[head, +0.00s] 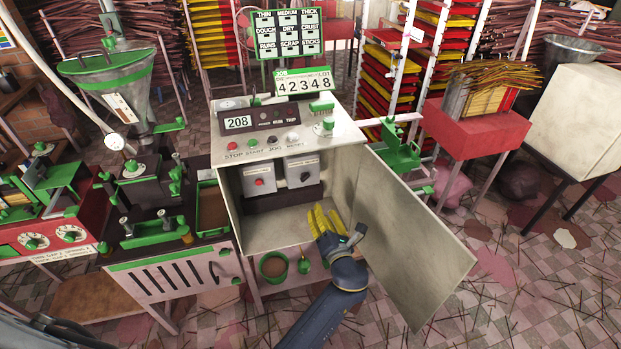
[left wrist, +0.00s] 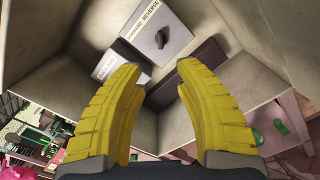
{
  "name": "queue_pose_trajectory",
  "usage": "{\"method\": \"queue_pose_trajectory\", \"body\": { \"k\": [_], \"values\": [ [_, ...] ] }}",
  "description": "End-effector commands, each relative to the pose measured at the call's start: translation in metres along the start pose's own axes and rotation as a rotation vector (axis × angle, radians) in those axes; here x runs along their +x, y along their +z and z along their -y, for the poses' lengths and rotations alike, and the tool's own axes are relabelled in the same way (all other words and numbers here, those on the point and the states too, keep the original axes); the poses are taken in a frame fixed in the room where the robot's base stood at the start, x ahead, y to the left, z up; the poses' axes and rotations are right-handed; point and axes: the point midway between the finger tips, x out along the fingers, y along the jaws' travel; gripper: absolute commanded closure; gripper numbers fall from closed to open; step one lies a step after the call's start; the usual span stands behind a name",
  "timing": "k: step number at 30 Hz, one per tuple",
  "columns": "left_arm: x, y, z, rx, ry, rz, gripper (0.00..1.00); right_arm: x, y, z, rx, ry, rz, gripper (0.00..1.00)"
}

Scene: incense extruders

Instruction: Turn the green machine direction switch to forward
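The direction switch is a dark knob (head: 305,177) on a pale grey box (head: 294,164) inside the open cabinet of the green machine (head: 230,195). In the left wrist view the knob (left wrist: 160,39) shows on the box (left wrist: 176,22), under a label reading FORWARD and REVERSE; I cannot tell which side it points to. My left gripper (head: 323,213) has yellow fingers and is at the cabinet opening, below and in front of the switch, apart from it. In the left wrist view this gripper (left wrist: 160,80) is open and empty. My right gripper is not in view.
A second grey box with a red button (head: 258,183) sits left of the switch box. The cabinet door (head: 415,230) hangs open on the right. The cabinet walls close in around the boxes. A green pot (head: 273,266) is below the cabinet floor.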

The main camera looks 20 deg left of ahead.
Motion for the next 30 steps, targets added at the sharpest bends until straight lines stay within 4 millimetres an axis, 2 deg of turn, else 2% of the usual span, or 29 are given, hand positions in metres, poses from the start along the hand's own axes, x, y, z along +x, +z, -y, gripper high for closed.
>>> {"method": "queue_pose_trajectory", "body": {
  "k": [5, 11, 30],
  "values": [
    [0.003, -0.001, -0.001, 0.066, 0.003, -0.003, 0.67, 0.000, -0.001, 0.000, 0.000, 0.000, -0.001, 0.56],
    [0.024, -0.001, -0.001, 0.072, 0.003, -0.003, 0.67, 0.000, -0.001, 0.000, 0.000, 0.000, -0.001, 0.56],
    [0.136, -0.002, 0.000, 0.070, 0.001, -0.004, 0.67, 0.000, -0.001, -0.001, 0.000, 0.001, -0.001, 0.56]
  ]
}}
